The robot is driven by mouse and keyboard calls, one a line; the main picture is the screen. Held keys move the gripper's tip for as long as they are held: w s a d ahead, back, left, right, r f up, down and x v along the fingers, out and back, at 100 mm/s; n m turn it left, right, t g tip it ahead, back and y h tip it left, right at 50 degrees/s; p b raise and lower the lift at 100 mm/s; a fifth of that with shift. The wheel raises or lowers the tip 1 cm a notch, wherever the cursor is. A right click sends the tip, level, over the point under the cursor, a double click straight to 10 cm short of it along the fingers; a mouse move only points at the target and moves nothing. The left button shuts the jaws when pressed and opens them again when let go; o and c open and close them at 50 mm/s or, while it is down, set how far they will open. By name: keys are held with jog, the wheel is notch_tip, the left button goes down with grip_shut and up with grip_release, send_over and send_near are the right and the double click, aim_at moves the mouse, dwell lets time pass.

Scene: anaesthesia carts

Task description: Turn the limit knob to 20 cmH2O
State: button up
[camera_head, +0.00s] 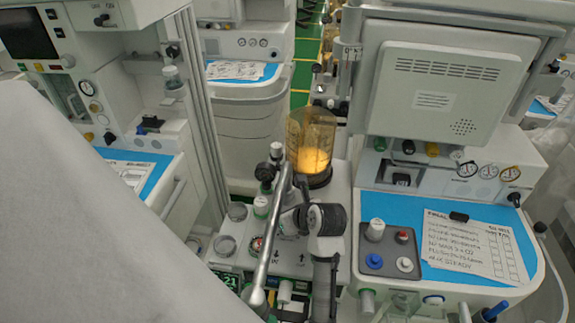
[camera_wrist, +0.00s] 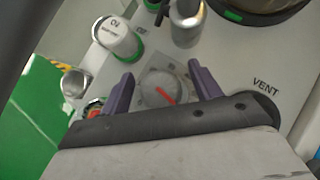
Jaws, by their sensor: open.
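The limit knob (camera_wrist: 158,86) is a round grey dial on a squarish grey plate, seen in the wrist view. A red pointer line on it slants from the centre to the lower right in that view. The scale marks around it are too small to read. My gripper (camera_wrist: 160,71) is open, with one dark purple finger on each side of the knob. Gaps show between the fingers and the knob, and I cannot tell the fingers' height over the panel. The lower edge of the plate is hidden by my gripper. In the head view I cannot make out the knob or the fingers.
A white canister marked O2 (camera_wrist: 115,38) and a metal post (camera_wrist: 187,22) stand near the knob. A VENT label (camera_wrist: 265,85) is to its right. In the head view, a metal tube (camera_head: 272,228) and a black-jointed hose (camera_head: 326,219) rise over the panel. An amber bellows (camera_head: 311,142) stands behind.

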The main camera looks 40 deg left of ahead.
jog(key=shift+a+f, duration=0.2)
jog(key=shift+f, duration=0.05)
jog(key=c, duration=1)
jog(key=shift+n+g, duration=0.3)
jog(key=n+g, duration=0.4)
jog(key=n, duration=0.1)
jog(key=shift+s+n, duration=0.2)
jog(key=shift+n, duration=0.1)
jog(key=n+g, duration=0.1)
jog(key=n, duration=0.1)
jog(key=n+g+h, duration=0.1)
jog(key=n+g, duration=0.1)
jog(key=n+g+h, duration=0.1)
jog(key=n, duration=0.1)
jog(key=shift+s+d, duration=0.2)
jog(key=shift+s, duration=0.1)
jog(key=shift+n+g, duration=0.3)
